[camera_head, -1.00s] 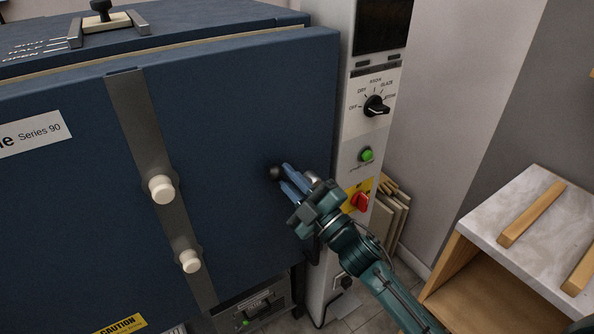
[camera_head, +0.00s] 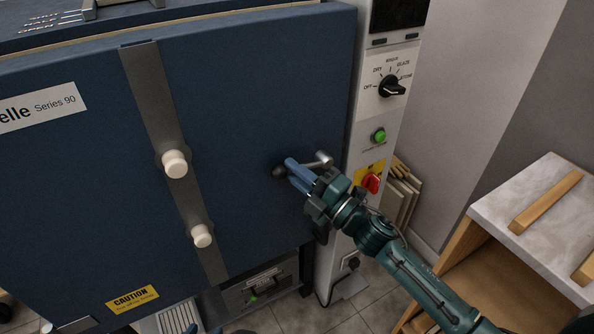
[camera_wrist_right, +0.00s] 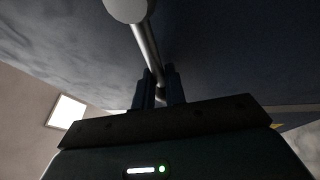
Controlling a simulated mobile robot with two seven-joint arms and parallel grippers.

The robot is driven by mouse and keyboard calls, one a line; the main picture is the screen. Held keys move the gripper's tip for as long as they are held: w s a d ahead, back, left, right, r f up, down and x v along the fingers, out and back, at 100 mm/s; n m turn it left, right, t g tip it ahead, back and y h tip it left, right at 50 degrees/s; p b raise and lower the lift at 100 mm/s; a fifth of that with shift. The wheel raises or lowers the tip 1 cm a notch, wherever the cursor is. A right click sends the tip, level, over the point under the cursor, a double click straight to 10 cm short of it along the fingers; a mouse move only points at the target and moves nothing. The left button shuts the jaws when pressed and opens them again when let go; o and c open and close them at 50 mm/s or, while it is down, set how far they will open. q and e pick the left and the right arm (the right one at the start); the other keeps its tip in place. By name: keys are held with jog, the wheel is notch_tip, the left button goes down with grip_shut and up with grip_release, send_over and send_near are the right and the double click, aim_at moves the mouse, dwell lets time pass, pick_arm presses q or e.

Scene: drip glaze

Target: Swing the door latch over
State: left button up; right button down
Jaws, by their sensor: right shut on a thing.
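The door latch is a short metal lever with a rounded knob (camera_head: 324,158) and a dark pivot (camera_head: 279,171) near the right edge of the blue kiln door (camera_head: 240,110). The lever points right and slightly up from the pivot. My right gripper (camera_head: 296,175) is shut on the lever, with its blue fingers close to the pivot. In the right wrist view the lever (camera_wrist_right: 146,42) runs between the two fingers (camera_wrist_right: 160,88), and its knob shows at the top. The gripped part is mostly hidden. My left gripper is out of view.
A control panel with a black dial (camera_head: 391,87), green button (camera_head: 379,136) and red switch (camera_head: 371,183) stands just right of the door. White knobs (camera_head: 175,164) sit on the door's metal strap. A marble-topped shelf (camera_head: 540,200) stands at right, near my right arm.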

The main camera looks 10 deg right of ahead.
jog(key=shift+s+a+g+y, duration=0.3)
jog(key=shift+a, duration=0.15)
jog(key=c, duration=1.3)
grip_release()
jog(key=shift+w+d, duration=0.1)
